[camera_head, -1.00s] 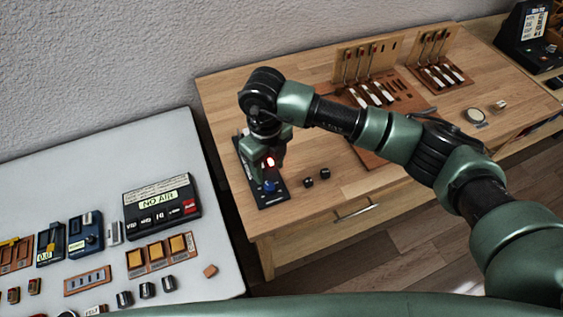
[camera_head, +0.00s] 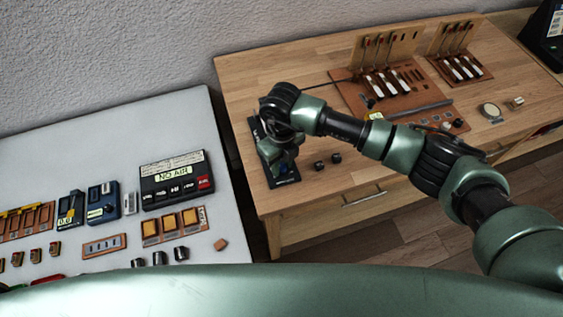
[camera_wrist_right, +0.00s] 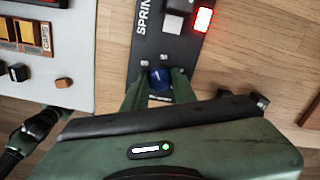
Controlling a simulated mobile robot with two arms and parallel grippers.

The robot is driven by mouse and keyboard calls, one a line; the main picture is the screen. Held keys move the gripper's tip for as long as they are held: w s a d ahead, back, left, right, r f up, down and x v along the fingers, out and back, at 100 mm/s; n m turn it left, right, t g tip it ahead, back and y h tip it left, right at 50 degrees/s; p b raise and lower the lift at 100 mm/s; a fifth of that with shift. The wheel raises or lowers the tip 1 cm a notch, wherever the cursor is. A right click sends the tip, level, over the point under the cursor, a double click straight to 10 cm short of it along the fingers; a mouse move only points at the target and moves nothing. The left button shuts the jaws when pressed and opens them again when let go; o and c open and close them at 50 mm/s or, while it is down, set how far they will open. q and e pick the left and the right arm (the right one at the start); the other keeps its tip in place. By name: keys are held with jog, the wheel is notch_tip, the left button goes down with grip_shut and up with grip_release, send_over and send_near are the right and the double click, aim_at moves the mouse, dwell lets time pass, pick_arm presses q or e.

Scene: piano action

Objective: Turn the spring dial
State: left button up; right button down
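The spring dial (camera_wrist_right: 159,78) is a blue round knob on a black panel (camera_wrist_right: 148,52) lettered "SPRIN…", seen in the right wrist view. The panel also holds a lit red square (camera_wrist_right: 203,19) and grey blocks. My right gripper (camera_wrist_right: 158,84) has one finger on each side of the dial, with a small gap visible at both sides, so it looks open around the knob. In the head view the panel (camera_head: 286,182) lies at the left end of the wooden table, and my right gripper (camera_head: 278,160) covers the dial.
Two small black knobs (camera_head: 335,158) stand on the wooden table (camera_head: 300,220) just right of the panel. A brown board (camera_head: 350,98) with levers lies further back. A grey table (camera_head: 110,130) on the left carries a "NO AIR" box (camera_head: 176,180) and several small modules.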

jog(key=shift+f+m+b, duration=0.15)
jog(key=shift+m+b, duration=0.75)
jog(key=shift+m, duration=0.5)
jog(key=shift+r, duration=0.2)
jog(key=c, duration=1.1)
grip_release()
